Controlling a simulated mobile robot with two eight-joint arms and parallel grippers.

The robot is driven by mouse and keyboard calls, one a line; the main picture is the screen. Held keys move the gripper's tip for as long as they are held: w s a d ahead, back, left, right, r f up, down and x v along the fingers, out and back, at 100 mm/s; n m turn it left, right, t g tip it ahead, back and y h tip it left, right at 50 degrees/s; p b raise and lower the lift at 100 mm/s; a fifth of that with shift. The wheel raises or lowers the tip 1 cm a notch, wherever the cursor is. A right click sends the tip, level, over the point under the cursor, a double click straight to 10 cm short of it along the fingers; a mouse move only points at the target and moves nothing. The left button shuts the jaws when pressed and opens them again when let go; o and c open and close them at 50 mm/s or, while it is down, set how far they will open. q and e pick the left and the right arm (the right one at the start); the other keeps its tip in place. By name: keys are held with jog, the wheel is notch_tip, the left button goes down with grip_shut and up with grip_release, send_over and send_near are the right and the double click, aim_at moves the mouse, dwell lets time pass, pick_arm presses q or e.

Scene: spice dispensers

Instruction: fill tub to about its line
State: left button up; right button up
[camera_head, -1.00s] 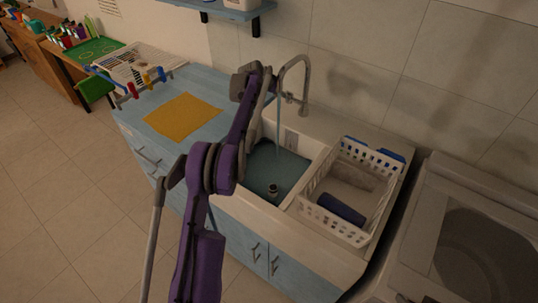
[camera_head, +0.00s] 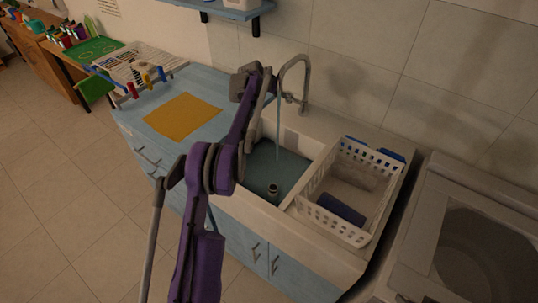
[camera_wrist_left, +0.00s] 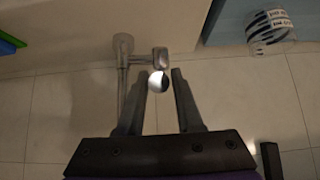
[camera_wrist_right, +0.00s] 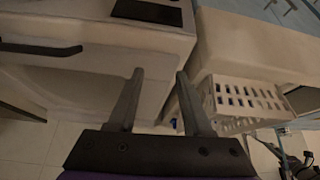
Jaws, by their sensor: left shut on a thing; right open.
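The white sink tub (camera_head: 250,212) holds blue-green water (camera_head: 285,168). A thin stream falls into it from the curved tap (camera_head: 306,75). A small dark round thing with a pale rim (camera_head: 273,189) shows in the basin. A small plate (camera_head: 290,138) shows on the tub's back wall; I cannot make out a line on it. My left arm reaches over the sink's left side to the tap. In the left wrist view my left gripper (camera_wrist_left: 158,73) is shut on the tap's handle, with its round shiny end (camera_wrist_left: 158,83) between the fingers. My right gripper (camera_wrist_right: 160,75) is open and empty.
A white basket (camera_head: 330,222) with a dark blue roll (camera_head: 342,209) stands right of the basin. A yellow cloth (camera_head: 184,116) and a dish rack (camera_head: 140,65) lie on the left counter. A washing machine (camera_head: 445,225) stands at the right. The floor at left is clear.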

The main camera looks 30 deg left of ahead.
pick_arm(q)
jog(key=shift+s+f+b, duration=0.2)
jog(key=shift+s+f, duration=0.1)
jog(key=shift+f, duration=0.2)
jog(key=shift+s+f+b, duration=0.2)
jog(key=shift+s+f, duration=0.1)
jog(key=shift+f, duration=0.2)
pick_arm(e)
jog(key=shift+s+f, duration=0.4)
jog(key=shift+f, duration=0.3)
pick_arm(q)
jog(key=shift+s+f, duration=0.2)
jog(key=shift+f, duration=0.45)
pick_arm(e)
jog(key=shift+s+f, duration=0.15)
jog(key=shift+f, duration=0.15)
pick_arm(q)
jog(key=o, duration=1.1)
jog(key=shift+r, duration=0.1)
